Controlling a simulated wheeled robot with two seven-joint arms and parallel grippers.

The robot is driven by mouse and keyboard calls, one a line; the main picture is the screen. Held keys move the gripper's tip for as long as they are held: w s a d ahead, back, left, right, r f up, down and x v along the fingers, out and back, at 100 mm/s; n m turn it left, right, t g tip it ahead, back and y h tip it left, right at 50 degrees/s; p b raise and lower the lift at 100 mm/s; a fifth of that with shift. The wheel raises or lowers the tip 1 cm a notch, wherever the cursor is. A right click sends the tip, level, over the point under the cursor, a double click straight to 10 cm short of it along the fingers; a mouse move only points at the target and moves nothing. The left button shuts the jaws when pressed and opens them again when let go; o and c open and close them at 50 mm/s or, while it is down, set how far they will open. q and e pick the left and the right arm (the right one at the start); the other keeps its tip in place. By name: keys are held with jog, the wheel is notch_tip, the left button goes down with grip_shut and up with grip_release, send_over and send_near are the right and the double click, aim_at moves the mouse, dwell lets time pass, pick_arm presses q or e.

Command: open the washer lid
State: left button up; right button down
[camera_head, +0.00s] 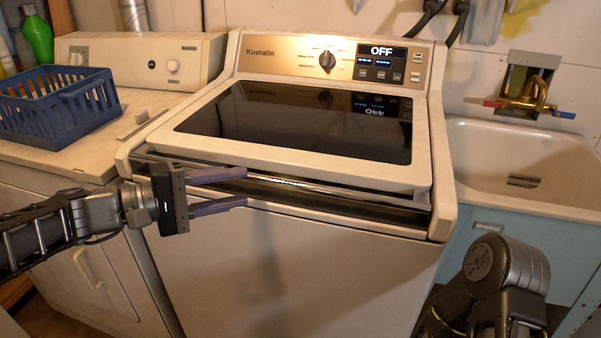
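The washer (290,270) is a white top-loader in the middle of the head view. Its lid (300,122) has a dark glass panel in a white frame and lies down over the top. A dark gap with a metallic strip runs along the lid's front edge. My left gripper (246,187) is at the left part of this front edge. Its two fingers are spread apart, with nothing seen between them. The upper finger overlaps the gap in the picture; I cannot tell whether it touches. My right arm (505,275) shows at the lower right, its gripper out of view.
A blue basket (60,105) sits on the white dryer (150,100) at the left. A utility sink (525,160) with a brass faucet (535,95) stands at the right. The washer's control panel (330,62) rises behind the lid, and its display reads OFF.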

aim_at(264, 183)
pick_arm(q)
jog(key=shift+x, duration=3.8)
jog(key=shift+c, duration=0.5)
grip_shut()
jog(key=shift+f, duration=0.1)
